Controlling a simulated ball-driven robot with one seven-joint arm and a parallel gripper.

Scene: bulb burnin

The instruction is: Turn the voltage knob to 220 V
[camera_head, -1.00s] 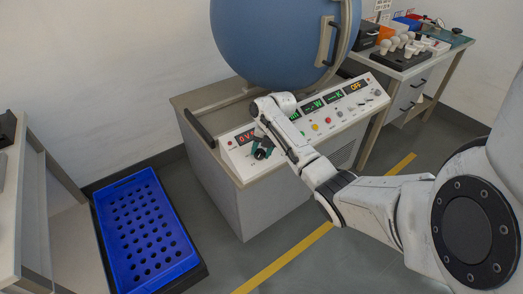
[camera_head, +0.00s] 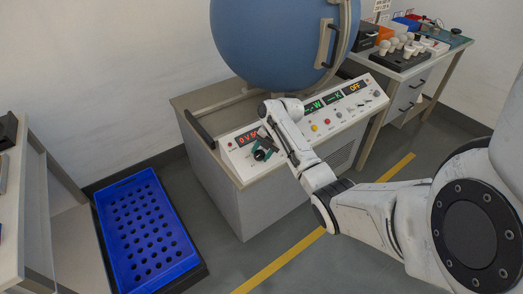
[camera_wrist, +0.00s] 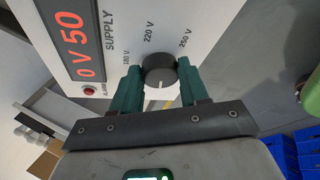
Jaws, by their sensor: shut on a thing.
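The black voltage knob (camera_wrist: 160,68) sits on the white panel of the supply console, between the teal fingers of my gripper (camera_wrist: 159,82) in the wrist view. The fingers are shut on it from both sides. Labels for 180 V, 220 V (camera_wrist: 148,32) and 250 V stand around its far side. A pale line shows on the knob's near side; I cannot tell which label the knob points to. A red display (camera_wrist: 78,45) reads "0 V 50". In the head view my gripper (camera_head: 262,149) is at the panel's left end, partly hiding the knob.
A large blue sphere (camera_head: 275,45) stands on the console behind the panel. A blue crate with holes (camera_head: 145,230) is on the floor at left. A side bench (camera_head: 425,68) with bulbs stands at right. A dark handle (camera_head: 199,128) is on the console's left.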

